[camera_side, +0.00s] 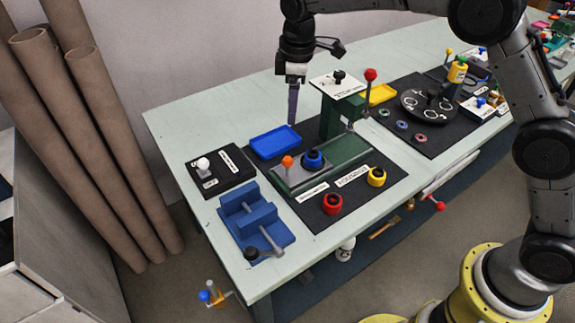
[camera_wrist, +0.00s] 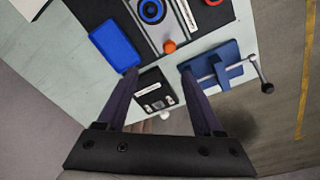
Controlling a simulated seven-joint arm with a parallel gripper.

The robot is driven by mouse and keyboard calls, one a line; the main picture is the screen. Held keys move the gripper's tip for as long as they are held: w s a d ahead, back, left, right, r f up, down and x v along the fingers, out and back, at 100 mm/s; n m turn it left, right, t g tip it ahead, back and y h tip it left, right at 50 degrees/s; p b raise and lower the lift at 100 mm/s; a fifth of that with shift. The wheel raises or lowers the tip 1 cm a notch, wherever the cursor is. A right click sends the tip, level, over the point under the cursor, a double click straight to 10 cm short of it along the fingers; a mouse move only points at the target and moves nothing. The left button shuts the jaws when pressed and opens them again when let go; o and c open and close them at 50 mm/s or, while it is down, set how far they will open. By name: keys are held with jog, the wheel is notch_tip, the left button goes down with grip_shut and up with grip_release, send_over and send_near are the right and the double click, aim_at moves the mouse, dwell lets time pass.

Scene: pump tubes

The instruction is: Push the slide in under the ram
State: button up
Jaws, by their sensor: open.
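The slide (camera_side: 306,177) is a grey plate at the left end of the green press bed (camera_side: 345,152). It has an orange knob (camera_side: 287,161) at its outer end and carries a blue ring-shaped part (camera_side: 313,158). The knob (camera_wrist: 169,46) and blue part (camera_wrist: 151,10) also show in the wrist view. The green press (camera_side: 342,110) stands to the right of the slide, with a red-knobbed lever (camera_side: 370,75); the ram itself is not clearly visible. My gripper (camera_side: 292,122) is open and empty, pointing down near the blue tray, apart from the slide. Its fingers (camera_wrist: 159,72) show in the wrist view.
A blue tray (camera_side: 275,142) lies behind the slide. A black switch box (camera_side: 220,170) and a blue vise (camera_side: 253,222) with a handle are left of the bed. Red (camera_side: 332,204) and yellow (camera_side: 377,176) rings sit in front. Bare table lies at the back left.

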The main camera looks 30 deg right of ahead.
jog(key=g, duration=0.1)
send_near(288, 158)
jog(key=shift+a+f, duration=0.1)
jog(key=shift+a, duration=0.1)
notch_tip(288, 158, down, 13)
jog(key=shift+r, duration=0.1)
grip_shut()
dwell(0.4)
jog(key=shift+d, duration=0.1)
dwell(1.0)
